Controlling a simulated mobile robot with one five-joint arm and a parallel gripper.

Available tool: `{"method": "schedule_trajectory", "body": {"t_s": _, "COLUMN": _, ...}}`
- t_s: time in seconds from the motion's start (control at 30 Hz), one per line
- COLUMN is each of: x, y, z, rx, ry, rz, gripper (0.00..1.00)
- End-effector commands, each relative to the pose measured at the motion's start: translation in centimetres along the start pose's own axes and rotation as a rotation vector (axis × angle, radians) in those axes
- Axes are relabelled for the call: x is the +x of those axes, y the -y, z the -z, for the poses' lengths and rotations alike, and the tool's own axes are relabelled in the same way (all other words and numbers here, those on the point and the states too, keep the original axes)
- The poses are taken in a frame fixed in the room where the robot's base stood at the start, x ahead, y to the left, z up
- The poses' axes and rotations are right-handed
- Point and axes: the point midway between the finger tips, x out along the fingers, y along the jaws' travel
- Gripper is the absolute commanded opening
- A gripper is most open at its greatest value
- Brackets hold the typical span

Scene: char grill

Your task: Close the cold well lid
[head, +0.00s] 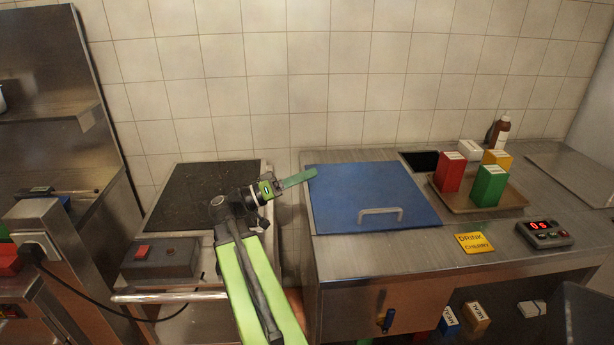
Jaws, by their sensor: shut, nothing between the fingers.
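The cold well lid (345,194) is a blue square panel with a grey bar handle (380,213) near its front edge. It appears to lie flat on the steel counter, level with its top, and no opening shows beneath it. My gripper (300,179) is at the end of my green arm, just left of the lid's back left corner. Its green fingers are shut and empty, with the tips pointing right at that corner. I cannot tell whether the tips touch the lid.
A dark grill plate (205,190) with a control box (160,258) lies left. A tray (455,201) with several coloured cartons, a sauce bottle (499,131), a yellow note (474,243) and a timer (544,233) occupy the counter (420,247) to the right.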

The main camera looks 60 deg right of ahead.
Motion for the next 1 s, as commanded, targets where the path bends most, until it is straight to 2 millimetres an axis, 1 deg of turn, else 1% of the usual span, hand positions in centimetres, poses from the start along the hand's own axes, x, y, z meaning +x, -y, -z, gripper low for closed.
{"method": "schedule_trajectory", "body": {"t_s": 0.03, "x": 0.6, "y": -1.2, "z": 1.5, "rx": 0.000, "ry": 0.000, "rz": 0.000, "gripper": 0.00}}
{"method": "schedule_trajectory", "body": {"t_s": 0.1, "x": 0.9, "y": -2.1, "z": 2.5, "rx": 0.000, "ry": 0.000, "rz": 0.000, "gripper": 0.00}}
{"method": "schedule_trajectory", "body": {"t_s": 0.13, "x": 0.6, "y": -1.9, "z": 2.6, "rx": 0.001, "ry": -0.001, "rz": 0.001, "gripper": 0.00}}
{"method": "schedule_trajectory", "body": {"t_s": 0.17, "x": -0.7, "y": -0.9, "z": 1.9, "rx": 0.002, "ry": -0.002, "rz": 0.003, "gripper": 0.00}}
{"method": "schedule_trajectory", "body": {"t_s": 0.2, "x": -1.7, "y": -0.6, "z": 1.8, "rx": 0.002, "ry": -0.002, "rz": 0.003, "gripper": 0.00}}
{"method": "schedule_trajectory", "body": {"t_s": 0.4, "x": -6.2, "y": 0.3, "z": 2.1, "rx": 0.001, "ry": -0.001, "rz": 0.001, "gripper": 0.00}}
{"method": "schedule_trajectory", "body": {"t_s": 0.5, "x": -7.8, "y": 0.6, "z": 2.2, "rx": 0.001, "ry": 0.000, "rz": 0.000, "gripper": 0.00}}
{"method": "schedule_trajectory", "body": {"t_s": 0.6, "x": -8.8, "y": 0.6, "z": 2.3, "rx": 0.001, "ry": 0.000, "rz": -0.001, "gripper": 0.00}}
{"method": "schedule_trajectory", "body": {"t_s": 0.7, "x": -9.1, "y": 0.6, "z": 2.4, "rx": 0.000, "ry": 0.001, "rz": -0.001, "gripper": 0.00}}
{"method": "schedule_trajectory", "body": {"t_s": 1.0, "x": -9.1, "y": 0.5, "z": 2.4, "rx": 0.000, "ry": 0.000, "rz": 0.000, "gripper": 0.00}}
